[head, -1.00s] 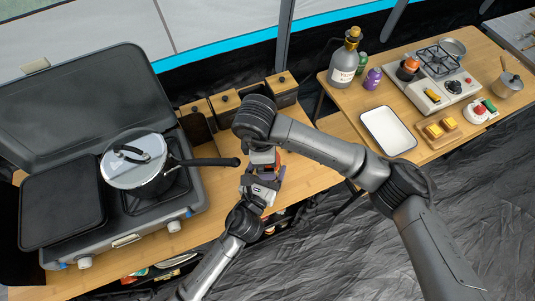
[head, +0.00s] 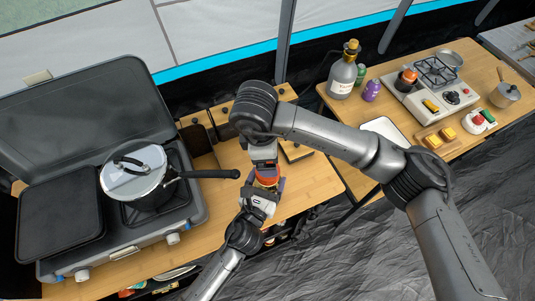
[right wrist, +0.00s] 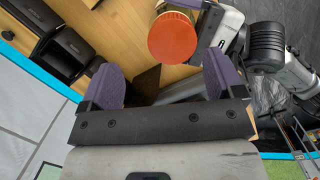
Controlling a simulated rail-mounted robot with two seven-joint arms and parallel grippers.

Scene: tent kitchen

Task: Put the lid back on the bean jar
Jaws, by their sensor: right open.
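The bean jar (right wrist: 181,4) shows at the top of the right wrist view, its body partly cut off. The orange-red lid (right wrist: 172,38) faces the camera at the jar's end and appears to sit on it; whether it is fully seated I cannot tell. In the head view the lid (head: 267,180) is a small orange patch between my two grippers. My left gripper (head: 264,196) is at the jar and appears shut on its body. My right gripper (right wrist: 163,70) is open and empty, its purple fingers spread, with the lid just beyond the fingertips.
A stove with a lidded pot (head: 135,172) stands at left, its handle (head: 208,174) pointing toward my grippers. Dark canisters (head: 195,122) stand along the back of the wooden table. A second table at right holds a bottle (head: 342,76), a burner (head: 436,72) and a white tray (head: 382,127).

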